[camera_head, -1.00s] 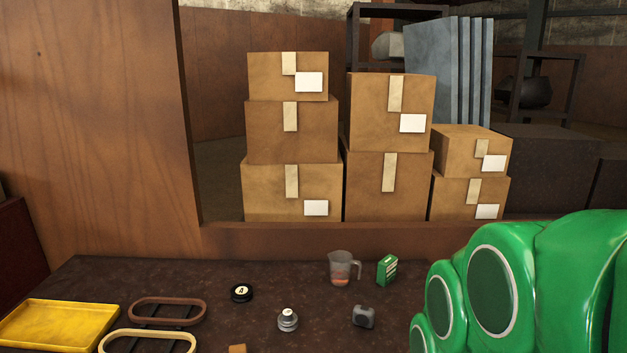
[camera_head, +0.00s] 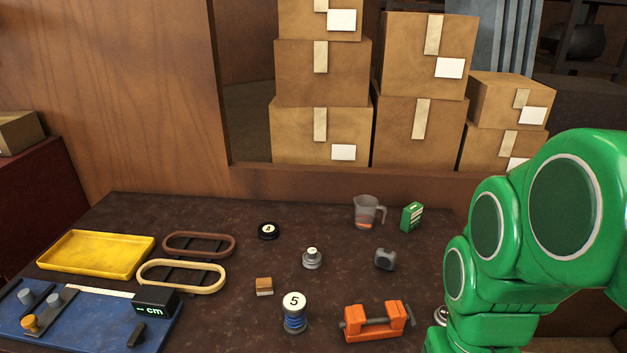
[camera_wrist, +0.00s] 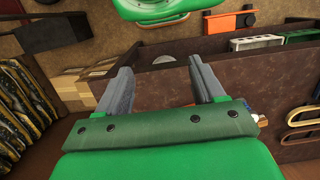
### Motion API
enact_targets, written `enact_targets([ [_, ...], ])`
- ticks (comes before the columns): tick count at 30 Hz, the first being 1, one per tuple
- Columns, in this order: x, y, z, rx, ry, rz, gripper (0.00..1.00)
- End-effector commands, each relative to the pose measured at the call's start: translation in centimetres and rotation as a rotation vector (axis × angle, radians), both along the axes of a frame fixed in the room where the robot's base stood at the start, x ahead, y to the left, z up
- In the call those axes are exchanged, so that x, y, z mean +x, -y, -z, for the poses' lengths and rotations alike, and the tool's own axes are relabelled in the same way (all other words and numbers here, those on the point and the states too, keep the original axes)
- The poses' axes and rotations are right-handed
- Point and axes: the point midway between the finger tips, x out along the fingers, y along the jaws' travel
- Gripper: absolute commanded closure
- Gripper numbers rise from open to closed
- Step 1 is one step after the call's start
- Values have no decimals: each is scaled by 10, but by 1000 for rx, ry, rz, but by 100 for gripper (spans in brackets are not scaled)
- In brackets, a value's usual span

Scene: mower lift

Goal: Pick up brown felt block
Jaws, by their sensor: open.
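A small brown block (camera_head: 264,286) with a pale band sits on the dark tabletop in the head view, left of the blue spool marked 5 (camera_head: 294,313). I take it as the brown felt block. My gripper (camera_wrist: 164,82) shows in the wrist view with its two grey fingers wide apart and nothing between them. It does not show in the head view, where only my green arm fills the right side.
Around the block are two oval rings (camera_head: 182,276), an orange clamp (camera_head: 376,322), a round weight (camera_head: 312,259), a black puck (camera_head: 268,231) and a measuring cup (camera_head: 367,212). A yellow tray (camera_head: 97,254) and blue board (camera_head: 80,325) lie left. Bare tabletop lies behind the block.

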Motion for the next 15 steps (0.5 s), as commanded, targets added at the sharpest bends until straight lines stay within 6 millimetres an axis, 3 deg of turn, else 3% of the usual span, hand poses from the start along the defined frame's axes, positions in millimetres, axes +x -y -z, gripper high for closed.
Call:
enact_targets([
  [4, 0, 0, -23, 0, 2, 0, 32],
  [15, 37, -37, -25, 97, -34, 99, 32],
])
